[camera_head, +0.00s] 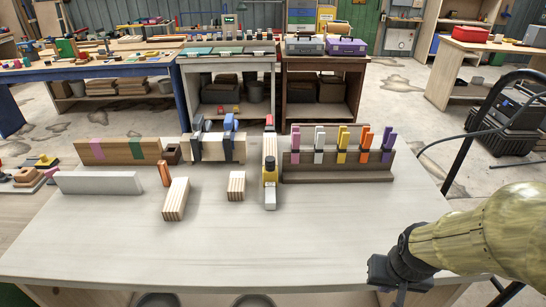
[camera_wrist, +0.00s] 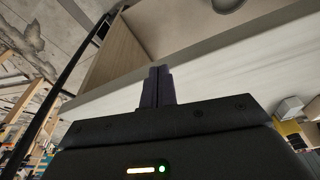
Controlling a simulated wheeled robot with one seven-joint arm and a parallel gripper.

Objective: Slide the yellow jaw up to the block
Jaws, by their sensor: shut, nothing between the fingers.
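The yellow jaw (camera_head: 270,172) sits on a narrow pale bar standing lengthwise on the table, right of the middle, in the head view. A light wooden piece (camera_head: 269,146) lies behind it along the same line; I cannot tell whether they touch. A short striped wooden block (camera_head: 236,185) stands apart, left of the jaw. A yellow part (camera_wrist: 291,127) shows at the right edge of the wrist view, probably the same jaw. My gripper (camera_head: 400,297) is at the table's front right edge, well away from the jaw. Its fingers (camera_wrist: 157,86) are together and empty in the wrist view.
A brown rack (camera_head: 338,175) with several coloured clamps stands right of the jaw. A longer striped block (camera_head: 176,199), an orange piece (camera_head: 164,173) and a white bar (camera_head: 98,183) lie left. The table's front is clear.

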